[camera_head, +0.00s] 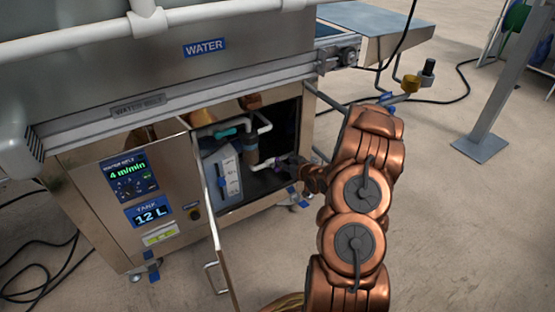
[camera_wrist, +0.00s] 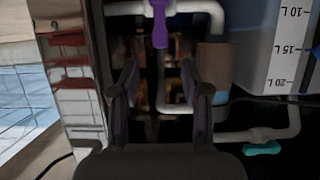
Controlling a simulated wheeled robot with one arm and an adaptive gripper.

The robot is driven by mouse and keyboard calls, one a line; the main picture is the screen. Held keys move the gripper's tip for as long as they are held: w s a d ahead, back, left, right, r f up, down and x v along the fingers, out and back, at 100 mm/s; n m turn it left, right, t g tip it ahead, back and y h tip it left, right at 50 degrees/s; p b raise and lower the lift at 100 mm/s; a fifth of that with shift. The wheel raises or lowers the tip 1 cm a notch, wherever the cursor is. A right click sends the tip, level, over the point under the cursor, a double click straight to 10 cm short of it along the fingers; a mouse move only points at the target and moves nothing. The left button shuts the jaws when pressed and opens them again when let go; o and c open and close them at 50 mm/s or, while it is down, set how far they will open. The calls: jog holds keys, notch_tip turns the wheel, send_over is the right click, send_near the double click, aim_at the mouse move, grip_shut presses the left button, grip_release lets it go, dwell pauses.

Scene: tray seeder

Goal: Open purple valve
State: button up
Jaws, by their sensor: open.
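The purple valve (camera_wrist: 160,25) has a narrow handle on a white pipe (camera_wrist: 120,8) at the top middle of the wrist view. Its handle points down the picture, across the pipe's run. In the head view the purple valve (camera_head: 285,159) is small and partly hidden near my arm, inside the open cabinet (camera_head: 270,183). My gripper (camera_wrist: 159,70) is open and empty. Its fingers point into the cabinet, with the handle above their tips and roughly centred between them. No contact with the handle shows. In the head view my arm hides most of the gripper.
A teal valve (camera_wrist: 262,148) sits on another pipe at lower right; it also shows in the head view (camera_head: 232,132). A marked water gauge (camera_wrist: 285,55) and a brown cylinder (camera_wrist: 213,65) stand beside the pipes. The cabinet door (camera_head: 212,215) hangs open on the left.

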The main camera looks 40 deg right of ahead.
aim_at(278, 159)
jog(key=b+x, duration=0.2)
jog(key=x, duration=0.4)
jog(key=shift+w+f, duration=0.1)
jog(key=shift+f, duration=0.15)
jog(key=shift+w, duration=0.45)
jog(key=shift+c, duration=0.3)
jog(key=shift+f, duration=0.1)
grip_shut()
